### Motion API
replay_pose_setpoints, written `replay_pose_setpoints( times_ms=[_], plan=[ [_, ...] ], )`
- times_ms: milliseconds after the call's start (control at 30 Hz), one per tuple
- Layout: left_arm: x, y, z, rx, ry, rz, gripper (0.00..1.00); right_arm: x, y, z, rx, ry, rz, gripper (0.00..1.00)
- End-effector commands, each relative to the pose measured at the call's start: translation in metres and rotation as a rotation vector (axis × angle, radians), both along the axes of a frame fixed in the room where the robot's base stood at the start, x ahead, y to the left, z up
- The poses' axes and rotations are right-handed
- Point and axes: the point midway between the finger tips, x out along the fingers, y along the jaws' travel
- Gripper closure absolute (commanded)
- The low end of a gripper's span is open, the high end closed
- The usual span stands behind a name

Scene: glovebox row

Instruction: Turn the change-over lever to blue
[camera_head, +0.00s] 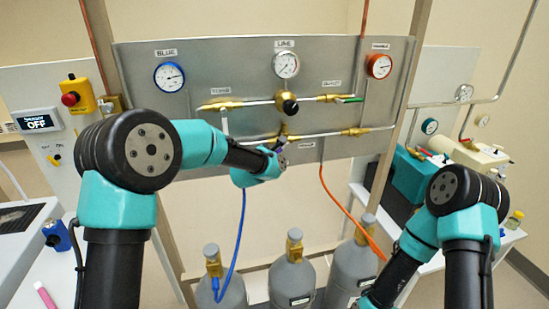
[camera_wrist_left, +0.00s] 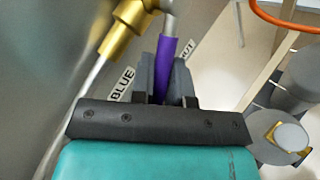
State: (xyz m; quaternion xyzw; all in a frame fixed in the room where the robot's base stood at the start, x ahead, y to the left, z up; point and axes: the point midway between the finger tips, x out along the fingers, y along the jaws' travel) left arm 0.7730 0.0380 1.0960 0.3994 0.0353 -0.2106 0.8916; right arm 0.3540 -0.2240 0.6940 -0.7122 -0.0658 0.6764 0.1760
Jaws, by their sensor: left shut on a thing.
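The change-over lever has a purple grip, seen in the left wrist view (camera_wrist_left: 165,62) and barely in the head view (camera_head: 282,142). It hangs from a brass fitting (camera_wrist_left: 122,32) on the lower pipe of the grey panel. My left gripper (camera_wrist_left: 165,82) is shut on the purple grip, a finger on each side. In the head view my left gripper (camera_head: 274,160) is at the panel's lower middle, mostly hidden by its own wrist. A BLUE label (camera_wrist_left: 122,83) lies left of the lever. Another label (camera_wrist_left: 187,48), partly covered, lies to its right. My right gripper is out of view.
The grey panel (camera_head: 225,60) carries a blue gauge (camera_head: 169,77), a white line gauge (camera_head: 286,65) and an orange gauge (camera_head: 379,66). A blue hose (camera_head: 241,225) and an orange hose (camera_head: 337,205) hang below. Several gas cylinders (camera_head: 292,280) stand underneath.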

Motion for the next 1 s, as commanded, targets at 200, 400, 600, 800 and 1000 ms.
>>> replay_pose_setpoints(
  times_ms=[200,400,600,800,1000],
  plan=[
    [0.0000,0.0042,0.0043,0.074,0.024,0.004,1.00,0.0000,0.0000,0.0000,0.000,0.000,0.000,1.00],
    [-0.0010,0.0043,0.0062,0.111,0.036,-0.002,1.00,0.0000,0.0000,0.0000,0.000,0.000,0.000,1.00],
    [-0.0012,0.0041,0.0063,0.117,0.036,-0.004,1.00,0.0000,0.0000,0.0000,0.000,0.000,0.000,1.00],
    [-0.0013,0.0039,0.0063,0.117,0.036,-0.004,0.77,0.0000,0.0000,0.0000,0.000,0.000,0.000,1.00],
    [-0.0013,0.0038,0.0067,0.116,0.035,-0.004,0.59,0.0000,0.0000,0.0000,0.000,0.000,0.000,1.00]
  ],
)
